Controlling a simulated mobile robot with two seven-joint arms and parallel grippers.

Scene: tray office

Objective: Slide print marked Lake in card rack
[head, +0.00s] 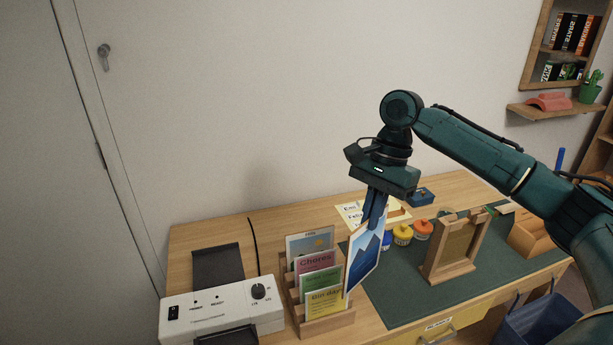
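My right gripper (374,212) points down and is shut on the top edge of a print (363,258) with a blue mountain-like picture and a pale border. The print hangs tilted, close to the right side of the wooden card rack (328,325). I cannot read a name on it or tell whether it touches the rack. My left gripper is not in view.
A white machine (222,309) with a knob stands left of the rack, a dark tray (217,266) behind it. Right of the print are paint jars (402,234) and a wooden frame (455,246) on a green mat (405,300). A sheet (352,211) lies behind.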

